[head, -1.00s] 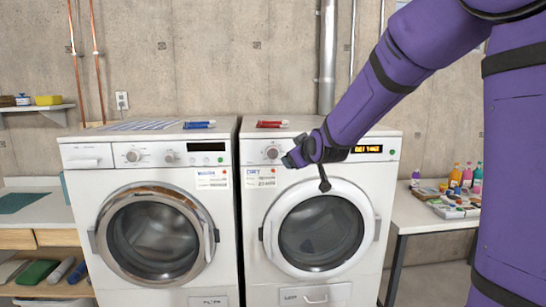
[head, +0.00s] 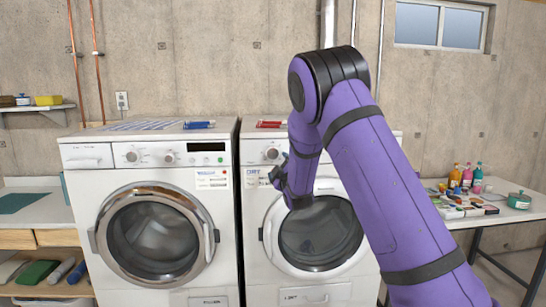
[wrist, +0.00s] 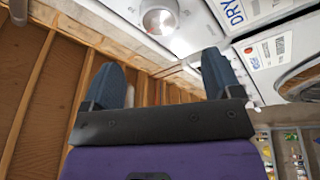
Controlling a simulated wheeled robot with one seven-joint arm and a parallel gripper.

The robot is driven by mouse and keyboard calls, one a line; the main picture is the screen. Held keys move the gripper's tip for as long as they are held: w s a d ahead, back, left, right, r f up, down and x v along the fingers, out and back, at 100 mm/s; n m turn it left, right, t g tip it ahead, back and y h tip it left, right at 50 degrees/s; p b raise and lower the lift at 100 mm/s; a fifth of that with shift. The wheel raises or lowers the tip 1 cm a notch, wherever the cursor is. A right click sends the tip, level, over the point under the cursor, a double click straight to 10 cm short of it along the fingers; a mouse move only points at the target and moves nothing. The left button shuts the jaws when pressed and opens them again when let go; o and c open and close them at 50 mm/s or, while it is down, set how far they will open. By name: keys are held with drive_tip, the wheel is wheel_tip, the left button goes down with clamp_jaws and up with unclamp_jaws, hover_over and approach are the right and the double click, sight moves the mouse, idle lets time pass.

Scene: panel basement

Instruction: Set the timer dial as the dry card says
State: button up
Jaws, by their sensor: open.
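The dryer (head: 265,215) is the white right-hand machine. Its round timer dial (head: 271,153) sits at the left of its control panel and also shows silver at the top of the wrist view (wrist: 158,20). The dry card (head: 252,177) is fixed below the dial, partly covered by my gripper in the head view; its "DRY" heading shows in the wrist view (wrist: 235,12), with the smaller print unreadable. My gripper (wrist: 162,62) is open and empty, its two blue-grey fingers apart below the dial in the wrist view and not touching it. My arm hides the dryer's display.
The washer (head: 150,178) stands left of the dryer with its own knobs and card. Red tubes (head: 271,124) and blue tubes (head: 199,125) lie on top of the machines. A table (head: 500,215) with bottles and paints is at right.

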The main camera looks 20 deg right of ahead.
sight(272, 154)
drive_tip(key=x, duration=0.9)
drive_tip(key=shift+w, duration=0.25)
drive_tip(key=shift+c, duration=0.5)
drive_tip(key=c, duration=0.8)
